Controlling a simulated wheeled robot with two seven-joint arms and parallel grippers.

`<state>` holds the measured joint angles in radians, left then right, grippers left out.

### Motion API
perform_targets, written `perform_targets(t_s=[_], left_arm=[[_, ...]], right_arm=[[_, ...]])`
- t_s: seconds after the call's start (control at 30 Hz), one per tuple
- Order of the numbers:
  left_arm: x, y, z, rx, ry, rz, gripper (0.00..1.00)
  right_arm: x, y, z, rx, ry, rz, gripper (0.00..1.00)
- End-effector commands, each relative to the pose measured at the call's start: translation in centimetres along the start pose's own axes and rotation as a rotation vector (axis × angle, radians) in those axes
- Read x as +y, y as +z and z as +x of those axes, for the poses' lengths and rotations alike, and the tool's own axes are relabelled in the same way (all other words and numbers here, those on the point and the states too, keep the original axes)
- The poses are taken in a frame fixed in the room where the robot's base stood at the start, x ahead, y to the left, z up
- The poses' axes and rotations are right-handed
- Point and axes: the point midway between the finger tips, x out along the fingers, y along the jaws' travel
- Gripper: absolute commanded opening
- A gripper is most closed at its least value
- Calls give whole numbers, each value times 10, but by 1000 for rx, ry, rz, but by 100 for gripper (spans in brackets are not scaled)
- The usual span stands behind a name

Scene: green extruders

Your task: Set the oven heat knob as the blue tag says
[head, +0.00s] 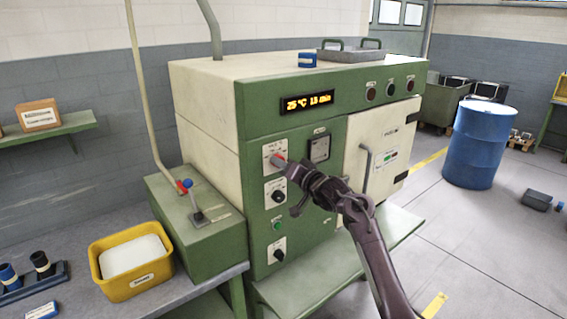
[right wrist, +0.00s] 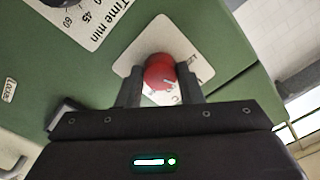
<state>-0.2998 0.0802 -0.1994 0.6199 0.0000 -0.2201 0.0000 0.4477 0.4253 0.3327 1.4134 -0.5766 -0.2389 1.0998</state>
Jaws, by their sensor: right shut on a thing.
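The red heat knob (right wrist: 159,72) shows in the right wrist view, with a white pointer mark, on a white dial plate whose lettering is mostly hidden. In the head view a bit of the red knob (head: 278,160) shows at the upper plate on the green oven (head: 245,130). My right gripper (head: 284,165) is at the knob, its fingers (right wrist: 160,92) shut on either side of it. The oven display (head: 307,103) glows orange and seems to read 25 °C. A blue block with a pale label (head: 307,60) lies on the oven top; its writing is too small to read. My left gripper is not in view.
A second dark knob (head: 278,196) sits below, marked "Time min" on its plate in the wrist view (right wrist: 100,22). The oven door handle (head: 367,168) stands out to the right. A lever box (head: 193,225) and yellow bin (head: 131,268) stand left.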

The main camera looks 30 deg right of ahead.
Motion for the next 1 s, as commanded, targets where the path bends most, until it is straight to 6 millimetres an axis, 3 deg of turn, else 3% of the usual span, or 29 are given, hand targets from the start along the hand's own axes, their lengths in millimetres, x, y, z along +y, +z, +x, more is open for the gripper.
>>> perform_targets(t_s=[0.33,0.37,0.5,0.83,1.0], left_arm=[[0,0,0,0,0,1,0],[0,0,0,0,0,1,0],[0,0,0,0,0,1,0],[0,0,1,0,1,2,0],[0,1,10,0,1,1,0]], right_arm=[[0,-2,0,6,-1,2,10],[0,-2,0,5,-1,2,36],[0,-2,0,4,-1,1,54],[1,0,-2,2,0,1,55],[3,2,-22,1,1,-1,55]])
